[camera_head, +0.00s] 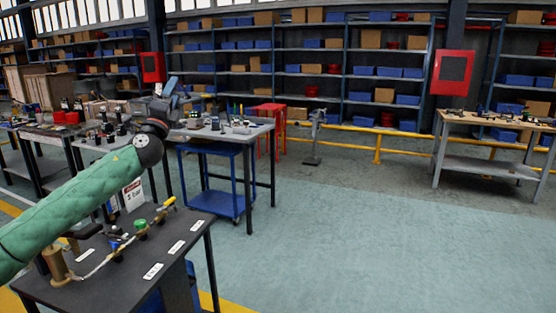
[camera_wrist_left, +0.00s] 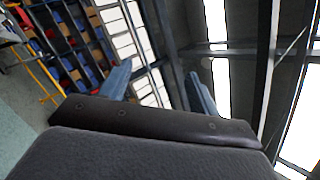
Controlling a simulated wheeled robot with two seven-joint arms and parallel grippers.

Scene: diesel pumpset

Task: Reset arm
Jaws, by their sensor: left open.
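My left arm, in a green sleeve (camera_head: 75,205), comes in from the left in the head view and reaches up over the near dark table. My left gripper (camera_head: 176,90) is raised at the arm's end, in front of the far tables and shelves. In the left wrist view its two blue-grey fingers (camera_wrist_left: 160,85) stand well apart with nothing between them. That view is tilted and looks up at shelves, windows and roof beams. My right arm and gripper are not in view.
The near dark table (camera_head: 120,262) bears a pipe assembly with a green-topped valve (camera_head: 141,228) and white labels. A grey table (camera_head: 225,133) with small parts and a blue cart (camera_head: 215,203) stand behind. A wooden-topped bench (camera_head: 495,122) is at right. The middle floor is clear.

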